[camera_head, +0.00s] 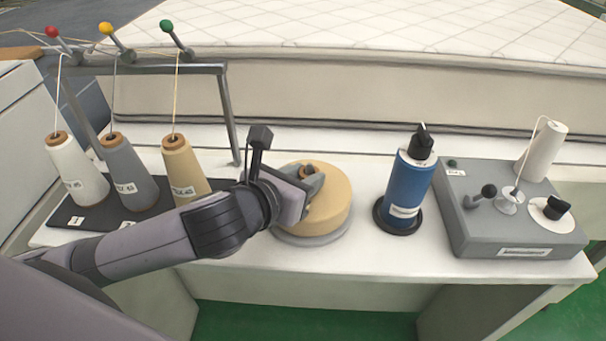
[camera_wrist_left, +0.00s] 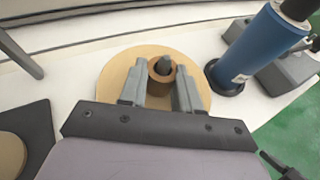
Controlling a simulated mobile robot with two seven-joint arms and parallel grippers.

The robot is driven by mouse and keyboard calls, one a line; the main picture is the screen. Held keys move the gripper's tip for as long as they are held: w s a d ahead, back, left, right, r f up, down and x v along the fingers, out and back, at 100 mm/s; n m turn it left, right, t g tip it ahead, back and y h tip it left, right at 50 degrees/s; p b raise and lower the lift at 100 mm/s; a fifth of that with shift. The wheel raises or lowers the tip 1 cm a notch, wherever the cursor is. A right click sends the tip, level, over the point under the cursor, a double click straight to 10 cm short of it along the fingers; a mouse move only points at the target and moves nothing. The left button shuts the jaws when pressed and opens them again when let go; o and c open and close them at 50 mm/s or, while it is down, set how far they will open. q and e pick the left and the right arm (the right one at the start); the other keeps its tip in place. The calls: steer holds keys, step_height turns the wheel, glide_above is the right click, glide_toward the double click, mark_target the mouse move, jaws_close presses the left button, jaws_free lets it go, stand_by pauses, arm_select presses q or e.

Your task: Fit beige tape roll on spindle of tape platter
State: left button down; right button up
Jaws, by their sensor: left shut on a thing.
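The beige tape roll (camera_head: 334,208) lies flat over the grey tape platter (camera_head: 328,237) at the middle of the table. The platter's rim shows below the roll. My left gripper (camera_head: 312,177) reaches in from the left, above the roll, with its fingers on either side of the brown core. In the left wrist view the beige roll (camera_wrist_left: 118,72) surrounds the brown core, and my left gripper (camera_wrist_left: 162,78) is shut on the core. The dark tip of the spindle (camera_wrist_left: 164,62) shows inside the core's hole. Whether the roll's underside touches the platter is hidden. My right gripper is not in view.
A blue cylinder (camera_head: 410,182) with a black top stands right of the roll, beside a grey winding machine (camera_head: 480,225). White, grey and tan thread cones (camera_head: 182,165) stand on a dark mat at left, under a metal rack (camera_head: 150,70). A mattress (camera_head: 380,75) lies behind.

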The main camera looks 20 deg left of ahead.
arm_select(q)
steer(key=shift+f, duration=0.2)
steer(key=c, duration=0.7)
jaws_free()
steer(key=shift+f, duration=0.1)
steer(key=shift+s, duration=0.1)
steer(key=p+v, duration=0.1)
steer(key=v, duration=0.4)
steer(key=shift+r, duration=0.25)
steer(key=shift+p+v, duration=0.85)
steer(key=shift+v, duration=0.05)
steer(key=shift+s+f, duration=0.1)
steer(key=shift+f, duration=0.1)
